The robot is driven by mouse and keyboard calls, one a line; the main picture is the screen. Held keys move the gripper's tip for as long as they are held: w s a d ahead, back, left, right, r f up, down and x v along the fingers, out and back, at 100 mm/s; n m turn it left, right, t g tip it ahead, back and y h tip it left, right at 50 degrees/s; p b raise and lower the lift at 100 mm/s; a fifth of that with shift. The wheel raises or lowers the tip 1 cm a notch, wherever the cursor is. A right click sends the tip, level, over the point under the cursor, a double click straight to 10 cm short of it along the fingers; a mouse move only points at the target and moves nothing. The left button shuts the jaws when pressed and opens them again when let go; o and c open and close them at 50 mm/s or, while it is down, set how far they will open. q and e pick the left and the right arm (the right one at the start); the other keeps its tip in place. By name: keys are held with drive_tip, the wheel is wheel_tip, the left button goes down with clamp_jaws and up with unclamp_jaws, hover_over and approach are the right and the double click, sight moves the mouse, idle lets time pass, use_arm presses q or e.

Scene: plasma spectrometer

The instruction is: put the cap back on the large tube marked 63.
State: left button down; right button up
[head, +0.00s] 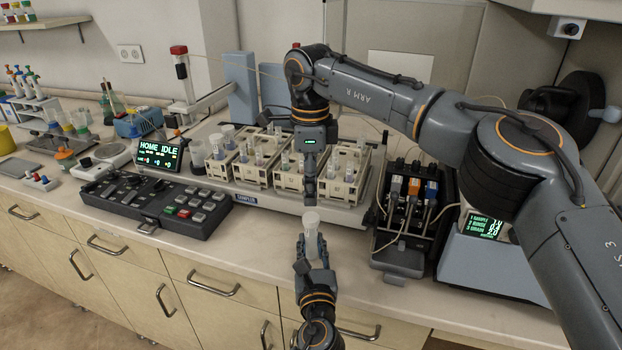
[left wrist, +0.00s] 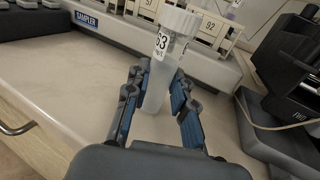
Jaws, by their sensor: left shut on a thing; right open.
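The large tube marked 63 (left wrist: 158,85) is translucent and stands nearly upright in my left gripper (left wrist: 157,100), which is shut around its body. A white ribbed cap (left wrist: 180,22) sits on its top; I cannot tell how tightly it is seated. In the head view the tube (head: 310,240) and cap (head: 311,217) show over the front part of the counter. My right gripper (head: 310,192) points down just above the cap, apart from it. It is open, though its fingers look narrow from this angle.
The sampler (head: 290,200) with cream tube racks (head: 252,168) stands behind the tube.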

sight(311, 216)
drive_tip(key=n, duration=0.2)
drive_tip(key=r+n, duration=0.1)
drive_tip(key=n, duration=0.2)
drive_tip(key=shift+f, duration=4.05)
clamp_jaws()
